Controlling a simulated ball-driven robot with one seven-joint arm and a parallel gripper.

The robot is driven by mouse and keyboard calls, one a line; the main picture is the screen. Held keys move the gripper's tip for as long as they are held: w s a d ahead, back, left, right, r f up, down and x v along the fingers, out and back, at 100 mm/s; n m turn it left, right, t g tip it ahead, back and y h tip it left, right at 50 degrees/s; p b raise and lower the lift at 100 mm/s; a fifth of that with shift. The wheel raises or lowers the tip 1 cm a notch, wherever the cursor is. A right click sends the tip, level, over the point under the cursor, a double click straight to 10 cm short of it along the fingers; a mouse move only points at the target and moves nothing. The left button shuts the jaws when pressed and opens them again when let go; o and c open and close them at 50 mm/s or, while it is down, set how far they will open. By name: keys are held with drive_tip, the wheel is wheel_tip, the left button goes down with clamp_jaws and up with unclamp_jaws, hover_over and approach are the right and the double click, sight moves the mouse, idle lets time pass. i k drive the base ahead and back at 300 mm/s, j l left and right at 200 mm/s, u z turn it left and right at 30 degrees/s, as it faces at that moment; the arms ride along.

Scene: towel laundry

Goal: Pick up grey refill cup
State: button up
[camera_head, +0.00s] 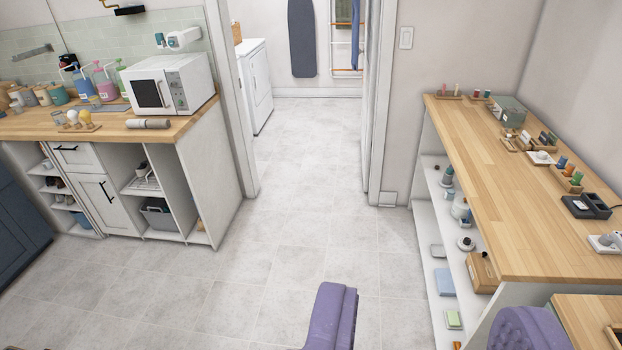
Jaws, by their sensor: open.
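I cannot single out the grey refill cup with certainty. Small containers stand on the left wooden counter (185,122), among them a small greyish cup-like item (95,102) by the pump bottles (104,84). Other small grey and white items sit on the shelves under the right worktop (480,190). All are too small to tell apart surely. My gripper does not show in this view.
A white microwave (168,84) stands on the left counter. Tiled floor (300,215) is clear between the counters and through the doorway to a white washer (256,85). A purple padded or folded thing (328,318) stands at the bottom; another purple one (527,330) is lower right.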

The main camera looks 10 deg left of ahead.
sight(57, 115)
drive_tip(key=i+u, duration=0.15)
drive_tip(key=i, duration=0.4)
drive_tip(key=i+u, duration=0.15)
drive_tip(key=i, duration=0.35)
drive_tip(key=i+l+u, duration=0.15)
drive_tip(key=i, duration=0.4)
drive_tip(key=i+l+u, duration=0.15)
drive_tip(key=i, duration=0.35)
drive_tip(key=i+j+u, duration=0.15)
drive_tip(key=i+u, duration=0.6)
drive_tip(key=u, duration=0.15)
drive_tip(key=i+l+u, duration=0.1)
drive_tip(key=i+u, duration=0.35)
drive_tip(key=i+j+u, duration=0.15)
drive_tip(key=i, duration=0.35)
drive_tip(key=i+u, duration=0.15)
drive_tip(key=i, duration=0.35)
drive_tip(key=i+j+z, duration=0.1)
drive_tip(key=i+j, duration=0.15)
drive_tip(key=i, duration=0.15)
drive_tip(key=i+j, duration=0.2)
drive_tip(key=i, duration=0.25)
drive_tip(key=i+j+u, duration=0.1)
drive_tip(key=i, duration=0.35)
drive_tip(key=i+l+u, duration=0.25)
drive_tip(key=i, duration=1.5)
drive_tip(key=i+j, duration=0.05)
drive_tip(key=j, duration=0.05)
